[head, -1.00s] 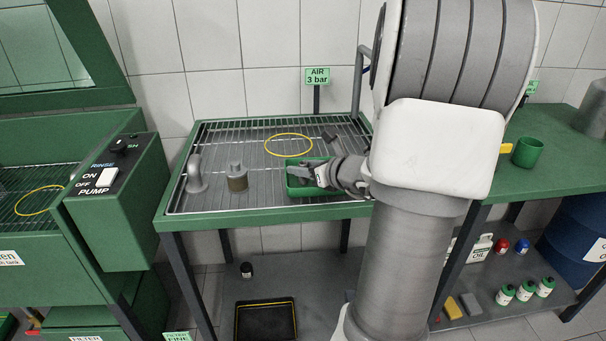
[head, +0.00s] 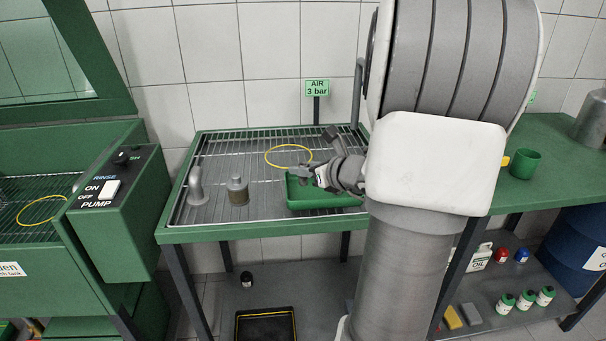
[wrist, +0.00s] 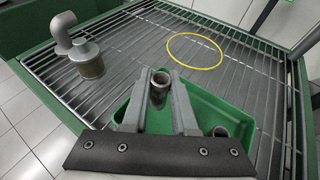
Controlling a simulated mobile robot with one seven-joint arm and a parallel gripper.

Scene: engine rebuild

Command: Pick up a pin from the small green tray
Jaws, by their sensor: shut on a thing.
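The small green tray (head: 312,204) stands on the wire rack near its front edge. It also shows in the wrist view (wrist: 215,98). My gripper (wrist: 160,92) is over the tray, shut on a grey hollow pin (wrist: 160,78) held upright between the fingertips. A second pin (wrist: 220,132) is in the tray's right part in the wrist view. In the head view my gripper (head: 318,174) is above the tray's left end, and the held pin is too small to make out there.
A yellow ring (head: 288,156) lies on the rack behind the tray. A grey elbow pipe (head: 196,188) and a capped cylinder (head: 237,190) stand to the left. A wash cabinet with a pump switch (head: 104,190) is farther left. A green cup (head: 525,163) stands at the right.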

